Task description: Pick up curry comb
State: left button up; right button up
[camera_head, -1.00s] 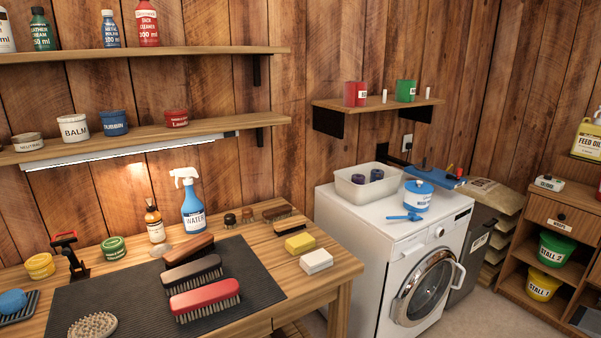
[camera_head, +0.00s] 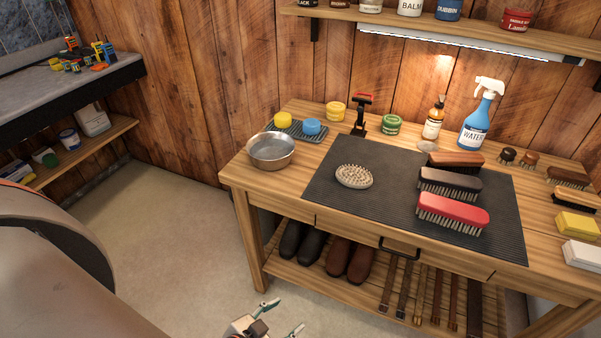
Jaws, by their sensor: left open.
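An oval, pale bristled or toothed piece (camera_head: 353,177), which looks like the curry comb, lies on the left part of the dark ribbed mat (camera_head: 330,202) on the wooden table. Nothing covers it. My left gripper (camera_head: 284,316) shows at the bottom edge of the head view. It is open and empty, its two fingertips apart, in front of the table and well short of the comb. My right gripper is not in view.
A metal bowl (camera_head: 271,150) stands left of the mat. A spray bottle (camera_head: 480,115) stands behind. Boots (camera_head: 302,242) sit on the lower shelf. Floor at left is clear.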

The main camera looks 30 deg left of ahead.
aim_at(352, 177)
jog(key=u, duration=0.45)
jog(key=i+j, duration=0.15)
jog(key=j, duration=0.15)
jog(key=i+j, duration=0.15)
jog(key=j, duration=0.2)
jog(key=i+j, duration=0.15)
jog(key=j, duration=0.15)
jog(key=i+j+z, duration=0.1)
jog(key=j+z, duration=0.2)
jog(key=i+j+z, duration=0.1)
jog(key=j+z, duration=0.2)
jog(key=j, duration=0.1)
